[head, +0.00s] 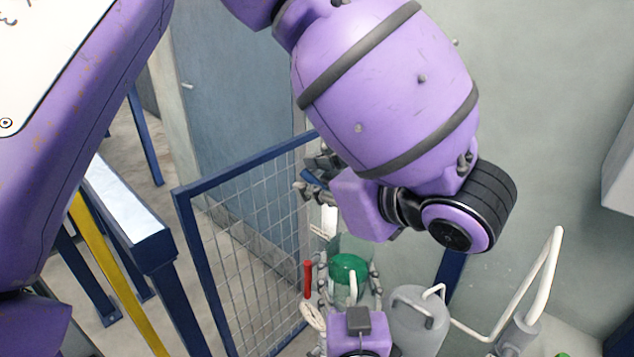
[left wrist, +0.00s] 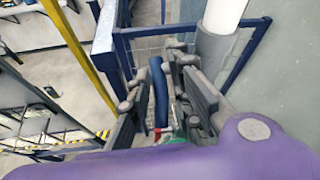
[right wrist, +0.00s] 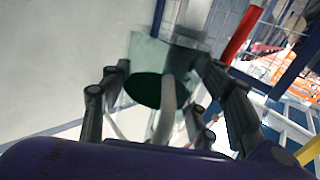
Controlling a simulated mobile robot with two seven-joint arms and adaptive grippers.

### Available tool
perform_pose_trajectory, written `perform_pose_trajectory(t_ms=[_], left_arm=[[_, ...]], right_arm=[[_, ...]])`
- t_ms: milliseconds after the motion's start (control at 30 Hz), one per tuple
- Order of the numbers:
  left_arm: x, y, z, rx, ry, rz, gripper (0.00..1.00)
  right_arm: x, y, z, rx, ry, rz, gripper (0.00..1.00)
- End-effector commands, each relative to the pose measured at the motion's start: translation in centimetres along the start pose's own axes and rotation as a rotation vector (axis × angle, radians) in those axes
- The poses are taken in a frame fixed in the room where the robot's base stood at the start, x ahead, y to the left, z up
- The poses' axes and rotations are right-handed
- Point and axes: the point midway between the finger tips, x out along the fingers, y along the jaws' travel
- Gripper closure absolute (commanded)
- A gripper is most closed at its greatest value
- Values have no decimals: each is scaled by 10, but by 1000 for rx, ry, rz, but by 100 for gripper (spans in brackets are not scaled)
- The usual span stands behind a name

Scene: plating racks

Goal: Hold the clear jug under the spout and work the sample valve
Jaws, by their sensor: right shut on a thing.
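The clear jug (head: 349,243) has green liquid (head: 350,268) in it and a pale handle. It also shows in the right wrist view (right wrist: 150,52). My right gripper (head: 349,290) is shut on the jug, with its fingers on both sides. A pale pipe (head: 330,218), apparently the spout, comes down at the jug's mouth; its tip is hard to see. A blue valve handle (left wrist: 160,92) stands between the fingers of my left gripper (left wrist: 158,108). These fingers are open, with a gap beside the handle. In the head view my left arm hides most of the valve.
A blue-framed mesh panel (head: 185,215) stands left of the jug. A red bar (head: 307,279) hangs close to the jug's left side. A grey can-shaped vessel (head: 416,318) and a white bent pipe (head: 540,270) stand at the right. A yellow rail (head: 115,270) runs at the left.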

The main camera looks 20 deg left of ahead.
Motion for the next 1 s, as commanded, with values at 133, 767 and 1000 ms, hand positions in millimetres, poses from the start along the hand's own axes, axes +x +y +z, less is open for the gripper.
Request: perform_pose_trajectory(t_ms=[133,767,1000], left_arm=[[1,0,0,0,1,-1,81],[0,0,0,-17,99,17,100],[-1,0,3,-47,306,47,100]], right_arm=[[0,0,-2,0,3,-1,72],[0,0,-2,0,3,-1,72],[0,0,-1,0,3,-1,72]])
